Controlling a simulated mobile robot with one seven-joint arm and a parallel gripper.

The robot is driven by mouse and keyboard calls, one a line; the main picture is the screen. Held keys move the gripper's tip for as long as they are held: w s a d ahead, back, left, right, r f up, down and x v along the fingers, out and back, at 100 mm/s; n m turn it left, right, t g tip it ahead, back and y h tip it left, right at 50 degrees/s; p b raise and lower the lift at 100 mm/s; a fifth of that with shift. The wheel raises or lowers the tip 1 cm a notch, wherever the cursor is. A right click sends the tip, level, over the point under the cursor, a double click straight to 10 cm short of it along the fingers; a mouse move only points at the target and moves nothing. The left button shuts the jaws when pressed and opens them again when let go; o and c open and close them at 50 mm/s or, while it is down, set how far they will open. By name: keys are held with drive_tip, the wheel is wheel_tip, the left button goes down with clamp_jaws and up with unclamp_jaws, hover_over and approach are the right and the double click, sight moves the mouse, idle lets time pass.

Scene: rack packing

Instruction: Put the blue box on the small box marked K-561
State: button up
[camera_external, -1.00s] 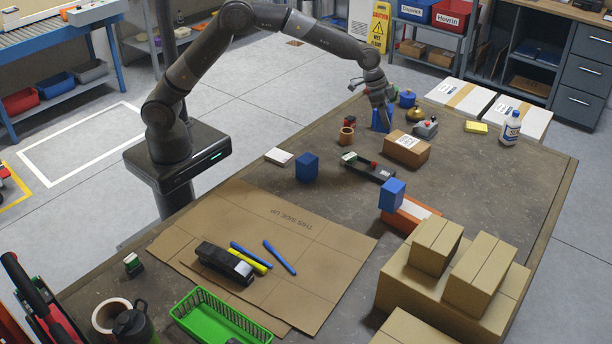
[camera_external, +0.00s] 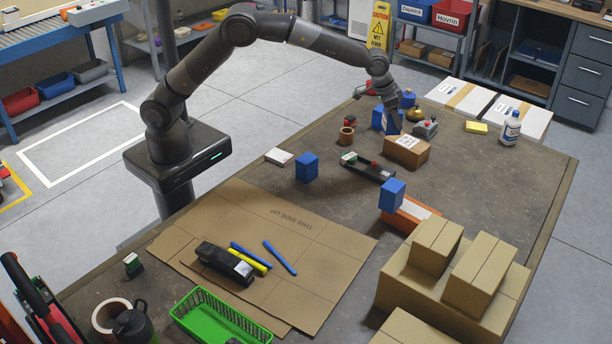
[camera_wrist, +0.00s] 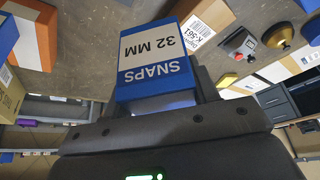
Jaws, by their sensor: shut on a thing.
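My gripper (camera_external: 391,112) is shut on a blue box with a white label, which reads "SNAPS 32 MM" in the wrist view (camera_wrist: 155,72). The gripper holds it just behind and above the small cardboard box marked K-561 (camera_external: 406,152). The K-561 box also shows in the wrist view (camera_wrist: 217,17), beside the held box, with its label readable. I cannot tell the exact height gap between them. The K-561 box's top looks clear in the external view.
Another blue item (camera_external: 377,117) stands left of the held box. A red-button device (camera_external: 426,128) and brass object (camera_external: 415,114) stand close behind the K-561 box. Blue boxes stand on the table (camera_external: 307,167) and on an orange box (camera_external: 406,217). A black tool (camera_external: 368,168) lies in front.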

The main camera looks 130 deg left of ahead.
drive_tip(key=a+f, duration=0.1)
drive_tip(key=a, duration=0.1)
drive_tip(key=a+f, duration=0.2)
drive_tip(key=a, duration=0.1)
drive_tip(key=s+a+f, duration=0.1)
drive_tip(key=a+f, duration=0.1)
drive_tip(key=a, duration=0.1)
drive_tip(key=shift+f, duration=1.95)
drive_tip(key=shift+f, duration=0.1)
drive_tip(key=o, duration=1.2)
drive_tip(key=shift+c, duration=0.2)
drive_tip(key=v, duration=1.2)
drive_tip(key=shift+r, duration=0.2)
